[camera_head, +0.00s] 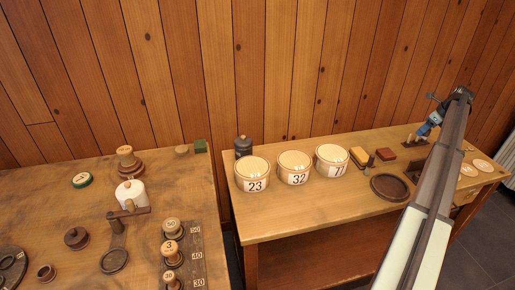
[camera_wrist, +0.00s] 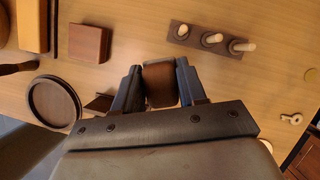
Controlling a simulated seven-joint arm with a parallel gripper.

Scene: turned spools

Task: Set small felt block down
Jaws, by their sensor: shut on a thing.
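My gripper (camera_wrist: 160,88) is shut on a small brown block (camera_wrist: 160,80), the small felt block, which sits between the two blue fingers in the wrist view. The block is held over the wooden tabletop; its height above the wood is hard to tell. In the head view my gripper (camera_head: 428,128) is at the right part of the right-hand table, near the back, and the block cannot be made out there. A larger reddish-brown block (camera_wrist: 90,42) lies on the table, also in the head view (camera_head: 386,154).
A dark round tray (camera_head: 390,187) lies on the table, also in the wrist view (camera_wrist: 52,102). A peg rack (camera_wrist: 212,40) stands close to my gripper. Bare wood (camera_wrist: 235,90) shows right of my fingers.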

